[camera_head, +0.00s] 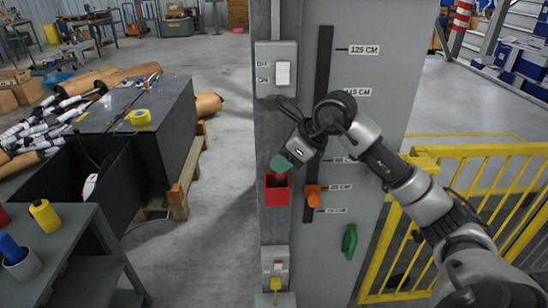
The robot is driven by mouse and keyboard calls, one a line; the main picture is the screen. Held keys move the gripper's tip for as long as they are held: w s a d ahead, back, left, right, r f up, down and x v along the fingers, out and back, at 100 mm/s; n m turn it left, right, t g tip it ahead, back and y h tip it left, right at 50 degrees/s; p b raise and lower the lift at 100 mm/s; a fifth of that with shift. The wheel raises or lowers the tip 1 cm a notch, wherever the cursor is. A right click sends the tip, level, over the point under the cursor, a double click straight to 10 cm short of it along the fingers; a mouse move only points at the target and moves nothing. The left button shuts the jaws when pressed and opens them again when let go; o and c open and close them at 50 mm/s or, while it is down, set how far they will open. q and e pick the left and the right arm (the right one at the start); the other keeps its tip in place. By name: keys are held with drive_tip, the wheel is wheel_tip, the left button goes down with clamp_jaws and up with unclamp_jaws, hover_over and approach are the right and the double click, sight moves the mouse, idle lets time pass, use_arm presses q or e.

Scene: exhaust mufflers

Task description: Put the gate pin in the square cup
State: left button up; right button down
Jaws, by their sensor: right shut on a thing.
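The red square cup (277,194) is fixed on the front of the grey post, its open top facing up. My right gripper (291,158) reaches in from the right and is just above the cup. It is shut on a green piece, which I take for the gate pin (280,164). The green piece is above the cup's rim, tilted. Its far end and the fingertips are partly hidden. My left gripper is not in view.
An orange slider (313,194) sits on a dark vertical slot with height labels. A green handle (349,242) hangs lower right. A switch box (276,70) is above the cup. A yellow railing (490,173) stands at right; open floor lies left of the post.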

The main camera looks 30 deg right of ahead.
drive_tip(key=w+g+p, duration=0.1)
drive_tip(key=w+a+r+g+h+p, duration=0.1)
drive_tip(key=p, duration=0.1)
drive_tip(key=shift+a+r+h, duration=0.25)
drive_tip(key=shift+r+h, duration=0.05)
drive_tip(key=shift+f+g, duration=0.3)
drive_tip(key=shift+f, duration=0.4)
drive_tip(key=shift+s+d+f, duration=0.15)
drive_tip(key=shift+f, duration=0.25)
drive_tip(key=shift+f, duration=0.2)
drive_tip(key=c, duration=0.9)
unclamp_jaws()
